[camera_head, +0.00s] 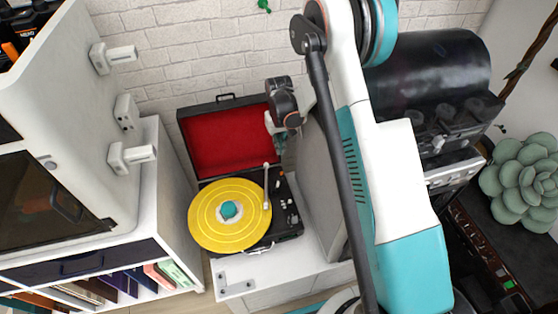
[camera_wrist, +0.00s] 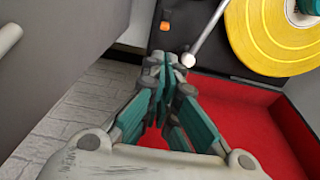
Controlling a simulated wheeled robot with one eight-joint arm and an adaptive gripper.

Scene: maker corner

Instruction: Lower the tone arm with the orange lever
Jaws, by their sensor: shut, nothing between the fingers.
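A black turntable with a yellow record (camera_head: 202,228) stands open on a white surface. The record also shows in the wrist view (camera_wrist: 262,38). The pale tone arm (camera_head: 266,188) lies along the record's right side; in the wrist view the tone arm (camera_wrist: 207,30) ends in a round white knob. A small orange lever (camera_wrist: 165,26) sits on the black deck beside the tone arm. My gripper (camera_wrist: 168,65) is shut and empty, its tips near the deck's back edge, apart from the lever in the picture. In the head view my gripper (camera_head: 280,160) is partly hidden.
The raised red-lined lid (camera_head: 225,140) stands behind the deck, close to my gripper. A grey panel (camera_head: 325,185) rises right of the turntable. A white cabinet (camera_head: 70,110) stands at the left. A green plant (camera_head: 525,175) is far right.

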